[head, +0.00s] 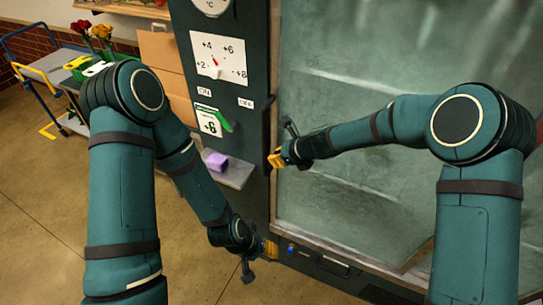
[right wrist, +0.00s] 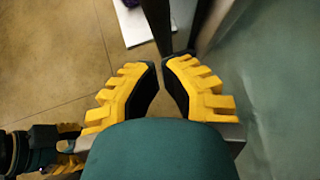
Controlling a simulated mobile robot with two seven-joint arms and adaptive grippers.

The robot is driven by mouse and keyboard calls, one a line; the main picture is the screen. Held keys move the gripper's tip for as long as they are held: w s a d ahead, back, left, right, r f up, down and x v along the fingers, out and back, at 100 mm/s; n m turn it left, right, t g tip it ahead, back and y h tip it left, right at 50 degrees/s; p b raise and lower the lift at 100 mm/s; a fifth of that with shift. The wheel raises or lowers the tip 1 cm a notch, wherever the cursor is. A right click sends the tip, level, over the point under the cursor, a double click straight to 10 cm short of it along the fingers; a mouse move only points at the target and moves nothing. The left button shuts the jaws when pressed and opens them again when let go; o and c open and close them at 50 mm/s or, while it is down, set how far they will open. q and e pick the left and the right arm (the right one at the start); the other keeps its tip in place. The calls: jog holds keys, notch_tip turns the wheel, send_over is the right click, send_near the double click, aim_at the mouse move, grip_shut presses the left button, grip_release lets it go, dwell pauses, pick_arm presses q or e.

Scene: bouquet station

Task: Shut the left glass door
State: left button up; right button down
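A large glass pane (head: 350,105) in a thin pale frame fills the right half of the head view; I take it to be the left glass door. Whether it stands ajar is unclear. My right gripper (head: 275,159) is at its left edge, by a dark upright bar. In the right wrist view, the right gripper's (right wrist: 161,62) yellow fingertips are close together with a narrow gap. The dark bar (right wrist: 157,22) meets the tips; whether they hold it is unclear. My left gripper (head: 271,249) is low, by the cabinet base, its fingers too small to judge.
A dark panel (head: 253,30) with dials, a green lever (head: 223,119) and ON/OFF labels stands left of the glass. A cart (head: 45,62) with flowers stands far left. Front-left floor is clear.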

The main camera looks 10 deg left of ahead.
jog(key=f+v, duration=0.1)
jog(key=v, duration=1)
jog(key=shift+s+d+p, duration=0.35)
jog(key=shift+p, duration=0.05)
